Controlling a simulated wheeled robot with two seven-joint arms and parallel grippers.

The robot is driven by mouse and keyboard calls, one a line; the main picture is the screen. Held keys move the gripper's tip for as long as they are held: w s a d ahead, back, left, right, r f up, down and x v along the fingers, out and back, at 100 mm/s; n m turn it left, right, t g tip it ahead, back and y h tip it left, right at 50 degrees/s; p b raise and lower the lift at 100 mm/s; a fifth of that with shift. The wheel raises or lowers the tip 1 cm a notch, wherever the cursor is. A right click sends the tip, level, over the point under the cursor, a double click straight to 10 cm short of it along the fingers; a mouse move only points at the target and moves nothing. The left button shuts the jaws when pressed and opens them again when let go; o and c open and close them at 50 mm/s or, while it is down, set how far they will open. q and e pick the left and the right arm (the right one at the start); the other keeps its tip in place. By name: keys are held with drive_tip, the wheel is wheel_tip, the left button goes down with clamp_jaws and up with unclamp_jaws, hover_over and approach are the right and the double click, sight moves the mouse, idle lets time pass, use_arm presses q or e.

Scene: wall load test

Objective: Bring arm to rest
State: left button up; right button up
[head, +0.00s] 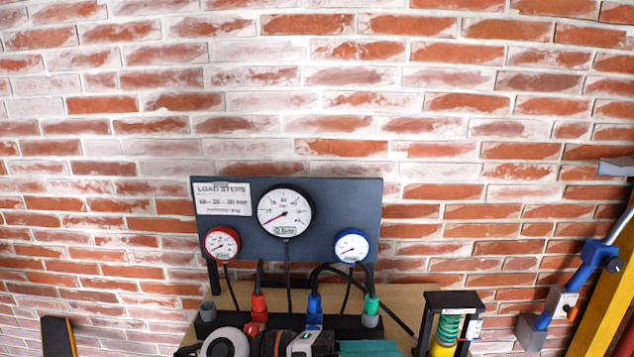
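Neither of my grippers can be made out in the head view, and no arm of mine shows clearly. A dark gauge panel (335,205) stands in front of the brick wall. It carries a large white gauge (285,212), a small red-rimmed gauge (222,243) and a small blue-rimmed gauge (351,246). A white label (222,198) headed "LOAD STEPS" is at its upper left. Whether anything is held cannot be seen.
Below the panel, red (258,306), blue (314,310) and green (371,306) connectors with dark hoses sit on a black block. A green spring in a black frame (451,318) stands to the right. A yellow post (607,290) and blue-and-grey hardware (590,262) are far right.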

use_arm(q)
drive_tip(key=w+a+n+t+y, duration=0.4)
drive_tip(key=a+n+t, duration=0.3)
drive_tip(key=n+t, duration=0.55)
drive_tip(key=w+a+n+t+y, duration=0.5)
drive_tip(key=n+t, duration=0.4)
drive_tip(key=n, duration=0.7)
drive_tip(key=s+a+f+n+g+y, duration=0.2)
drive_tip(key=a+f+n+g+y, duration=0.1)
drive_tip(key=a+f+n+y, duration=0.4)
drive_tip(key=s+a+f+n+g+y, duration=0.2)
drive_tip(key=a+f+n, duration=0.25)
drive_tip(key=f, duration=0.45)
drive_tip(key=s+a+f+n+g+y, duration=0.1)
drive_tip(key=s+a+f+n+g, duration=0.15)
drive_tip(key=s+f+g, duration=0.6)
drive_tip(key=s+a+f+n+g, duration=0.25)
drive_tip(key=s+f, duration=0.35)
drive_tip(key=s, duration=0.6)
wheel_tip(320, 180, down, 28)
drive_tip(key=s+g, duration=0.2)
drive_tip(key=s, duration=0.1)
drive_tip(key=s+a+f+g, duration=0.1)
drive_tip(key=s+a+f, duration=0.1)
drive_tip(key=s+f, duration=1.1)
drive_tip(key=shift+s+a+f, duration=0.2)
drive_tip(key=shift+s+f, duration=0.2)
drive_tip(key=shift+s, duration=0.75)
